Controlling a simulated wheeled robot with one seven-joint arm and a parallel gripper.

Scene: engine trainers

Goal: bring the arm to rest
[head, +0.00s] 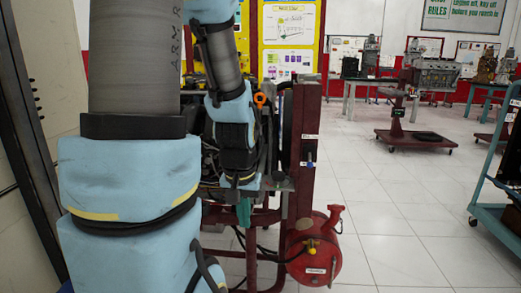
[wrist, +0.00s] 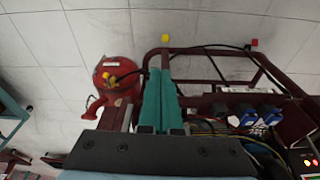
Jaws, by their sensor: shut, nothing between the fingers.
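My gripper (head: 244,212) hangs at the end of my folded arm in the head view, its teal fingers pointing down in front of the engine trainer's dark red frame (head: 304,150). In the wrist view my gripper (wrist: 160,95) shows its two teal fingers lying side by side, shut, with nothing between them. Whether the fingers touch the frame is hard to tell. My large grey and blue arm links hide much of the left side of the head view.
A red tank (head: 313,250) sits low at the trainer's right; it also shows in the wrist view (wrist: 118,78). A teal cart (head: 497,190) stands at the right edge. An engine on a red stand (head: 413,140) is farther back. White tiled floor between them is clear.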

